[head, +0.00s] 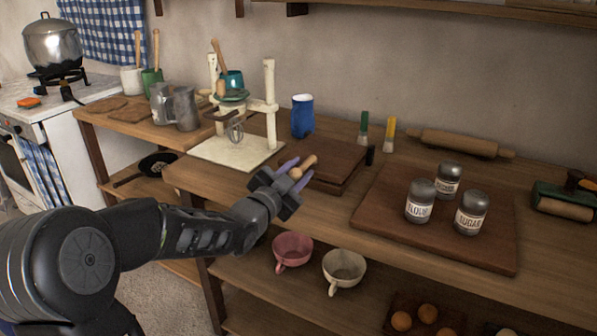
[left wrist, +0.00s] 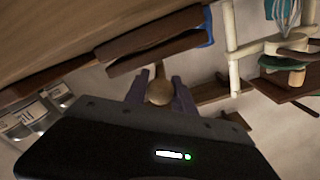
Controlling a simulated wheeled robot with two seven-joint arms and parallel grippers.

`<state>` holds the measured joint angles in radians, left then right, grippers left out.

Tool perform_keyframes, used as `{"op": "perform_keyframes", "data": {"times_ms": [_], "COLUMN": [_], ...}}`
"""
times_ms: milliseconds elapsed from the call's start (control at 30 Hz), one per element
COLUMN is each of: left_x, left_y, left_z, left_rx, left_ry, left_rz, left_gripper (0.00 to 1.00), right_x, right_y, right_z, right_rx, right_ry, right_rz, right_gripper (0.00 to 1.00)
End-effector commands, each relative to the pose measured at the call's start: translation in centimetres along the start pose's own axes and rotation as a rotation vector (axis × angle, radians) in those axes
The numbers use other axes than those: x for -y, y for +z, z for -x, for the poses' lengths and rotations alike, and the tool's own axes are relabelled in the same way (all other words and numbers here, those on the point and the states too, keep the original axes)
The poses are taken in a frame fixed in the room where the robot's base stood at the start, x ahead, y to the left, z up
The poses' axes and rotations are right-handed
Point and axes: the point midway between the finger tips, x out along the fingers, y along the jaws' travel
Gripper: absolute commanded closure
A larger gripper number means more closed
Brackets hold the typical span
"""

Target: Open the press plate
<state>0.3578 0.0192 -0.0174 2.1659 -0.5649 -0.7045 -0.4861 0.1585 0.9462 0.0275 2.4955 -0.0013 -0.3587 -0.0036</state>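The press (head: 331,160) lies on the wooden counter as two dark brown boards, one on the other. Its upper plate looks down, with a small dark fitting at its right end. The press also shows in the left wrist view (left wrist: 157,49). A pale wooden handle (head: 308,161) sticks out from its front left. My left gripper (head: 299,174) is at this handle. Its purple fingers stand apart, one on each side of the rounded handle end (left wrist: 160,92). I see no clear grip on it; contact is hard to tell. My right gripper is out of view.
A cream stand press (head: 271,104) and a blue cup (head: 302,116) are behind. A brown board (head: 383,226) with labelled jars (head: 420,201) lies to the right. Pink (head: 292,251) and cream (head: 344,268) cups stand on the shelf below.

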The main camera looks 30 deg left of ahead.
Motion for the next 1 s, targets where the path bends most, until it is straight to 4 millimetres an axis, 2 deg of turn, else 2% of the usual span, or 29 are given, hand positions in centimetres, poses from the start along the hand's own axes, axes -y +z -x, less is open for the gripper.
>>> {"op": "perform_keyframes", "data": {"times_ms": [33, 367, 1000], "left_x": [-0.01, -0.02, -0.04], "left_y": [0.0, 0.01, 0.02], "left_z": [0.01, 0.01, 0.02], "left_rx": [0.0, 0.0, 0.0], "left_ry": [0.0, 0.0, 0.001], "left_rz": [0.0, 0.0, 0.0], "left_gripper": [0.74, 1.0, 1.0], "right_x": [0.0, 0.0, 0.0], "right_y": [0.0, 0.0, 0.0], "right_z": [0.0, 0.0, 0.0], "right_rx": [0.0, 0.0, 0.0], "right_ry": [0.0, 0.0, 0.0], "right_rz": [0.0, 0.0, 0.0], "right_gripper": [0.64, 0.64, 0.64]}}
